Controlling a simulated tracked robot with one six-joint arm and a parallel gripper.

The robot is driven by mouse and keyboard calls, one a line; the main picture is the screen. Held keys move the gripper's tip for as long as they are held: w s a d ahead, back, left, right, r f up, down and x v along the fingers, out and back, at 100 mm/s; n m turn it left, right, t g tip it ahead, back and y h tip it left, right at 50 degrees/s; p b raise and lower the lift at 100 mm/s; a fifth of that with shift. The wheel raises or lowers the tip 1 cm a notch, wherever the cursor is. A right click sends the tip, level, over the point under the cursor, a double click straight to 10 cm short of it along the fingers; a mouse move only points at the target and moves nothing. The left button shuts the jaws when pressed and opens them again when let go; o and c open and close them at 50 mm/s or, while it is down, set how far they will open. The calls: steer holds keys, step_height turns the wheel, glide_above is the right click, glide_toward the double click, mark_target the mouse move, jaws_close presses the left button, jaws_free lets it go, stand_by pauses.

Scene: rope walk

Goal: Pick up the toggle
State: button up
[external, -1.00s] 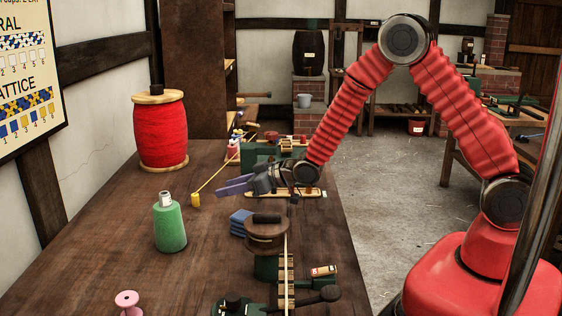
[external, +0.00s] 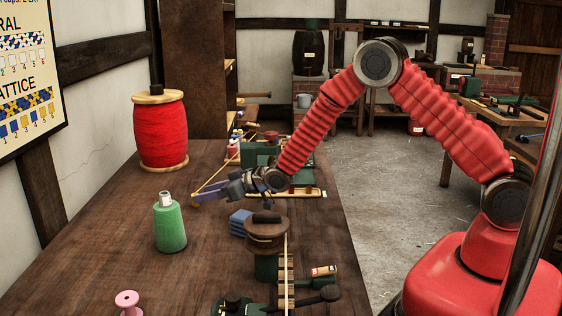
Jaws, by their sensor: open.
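The yellow toggle (external: 194,196) hangs at the near end of a taut yellow cord (external: 212,178) above the dark table.
A green bottle (external: 170,226) stands to the left front of my gripper. Blue blocks (external: 240,222) and a brown round-topped post (external: 267,234) are close below my wrist. A large red spool (external: 160,134) stands at the back left. The left front of the table is mostly clear.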

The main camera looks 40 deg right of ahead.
steer(key=shift+x, duration=2.55)
steer(key=shift+d+f, duration=0.1)
steer(key=shift+c, duration=0.4)
jaws_close()
